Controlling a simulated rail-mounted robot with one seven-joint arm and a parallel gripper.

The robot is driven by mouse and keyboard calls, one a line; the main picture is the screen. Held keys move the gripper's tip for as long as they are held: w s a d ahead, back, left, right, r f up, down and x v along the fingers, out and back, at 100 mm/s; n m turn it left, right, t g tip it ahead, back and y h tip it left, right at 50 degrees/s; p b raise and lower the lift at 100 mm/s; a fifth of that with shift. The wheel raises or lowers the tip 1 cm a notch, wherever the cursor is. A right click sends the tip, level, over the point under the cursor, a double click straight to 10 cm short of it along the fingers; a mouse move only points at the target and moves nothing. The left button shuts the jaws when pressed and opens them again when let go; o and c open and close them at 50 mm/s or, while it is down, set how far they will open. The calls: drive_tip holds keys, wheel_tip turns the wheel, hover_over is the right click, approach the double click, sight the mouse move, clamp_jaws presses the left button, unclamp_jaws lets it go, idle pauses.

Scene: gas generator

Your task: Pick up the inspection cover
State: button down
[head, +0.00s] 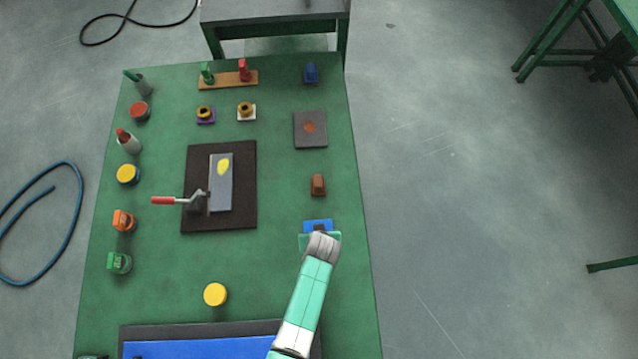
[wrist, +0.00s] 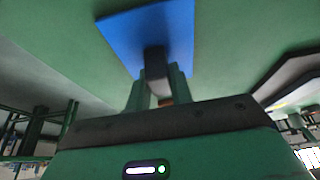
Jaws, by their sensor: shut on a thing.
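The inspection cover looks like a flat blue plate (wrist: 168,32) with a dark block-shaped handle (wrist: 156,62) in the wrist view. In the head view the blue plate (head: 318,225) shows at the right side of the green table, partly hidden under my arm's end. My gripper (wrist: 157,82) is shut on the dark handle, one green finger on each side. In the head view my gripper (head: 320,237) is over the plate's near edge, and its fingers are hidden. I cannot tell whether the plate touches the table.
A brown block (head: 318,185) and a grey plate (head: 310,140) stand farther back on the table (head: 285,190). A yellow cap (head: 215,294) and a blue panel (head: 200,349) are nearer. The right edge is close.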

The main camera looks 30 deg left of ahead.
wheel_tip(320, 180, up, 10)
drive_tip(key=shift+p, duration=1.25)
